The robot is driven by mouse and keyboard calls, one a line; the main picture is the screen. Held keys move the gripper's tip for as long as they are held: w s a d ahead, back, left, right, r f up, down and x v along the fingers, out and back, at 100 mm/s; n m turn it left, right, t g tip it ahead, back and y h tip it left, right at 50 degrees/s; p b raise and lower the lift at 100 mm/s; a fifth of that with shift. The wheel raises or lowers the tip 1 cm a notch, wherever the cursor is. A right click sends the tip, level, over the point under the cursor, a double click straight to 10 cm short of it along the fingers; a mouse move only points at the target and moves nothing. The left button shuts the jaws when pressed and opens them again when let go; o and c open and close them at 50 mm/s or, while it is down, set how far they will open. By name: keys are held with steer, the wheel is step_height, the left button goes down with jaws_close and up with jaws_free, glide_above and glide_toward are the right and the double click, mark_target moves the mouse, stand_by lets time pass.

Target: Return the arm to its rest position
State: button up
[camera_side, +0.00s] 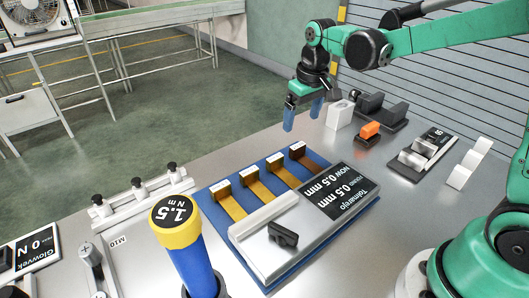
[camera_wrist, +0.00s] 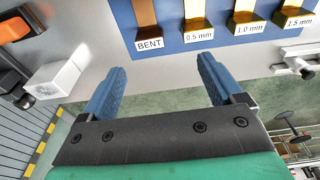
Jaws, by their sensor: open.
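My gripper (camera_side: 302,112) hangs from the green arm near the far edge of the metal table, its two blue fingers pointing down. In the wrist view my gripper (camera_wrist: 162,68) shows its fingers spread apart with nothing between them. The fingers appear to be beyond the blue gauge board, past the table edge, with green floor behind them. The arm is reaching out from its base at the right.
A blue board (camera_side: 276,270) carries several brass strips, labelled in the wrist view, including a BENT strip (camera_wrist: 146,14). A white block (camera_side: 340,114) and an orange piece (camera_side: 370,129) stand right of my gripper. A yellow-capped 1.5 N m tool (camera_side: 190,255) stands upright in front.

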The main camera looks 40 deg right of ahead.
steer(key=s+a+r+t, duration=0.1)
steer(key=s+a+t, duration=0.1)
steer(key=s, duration=0.3)
steer(key=s+a+r+t, duration=0.1)
steer(key=s+a+t, duration=0.1)
steer(key=s, duration=0.4)
steer(key=shift+a+r+t, duration=0.25)
steer(key=shift+r+t, duration=0.05)
steer(key=shift+t, duration=0.4)
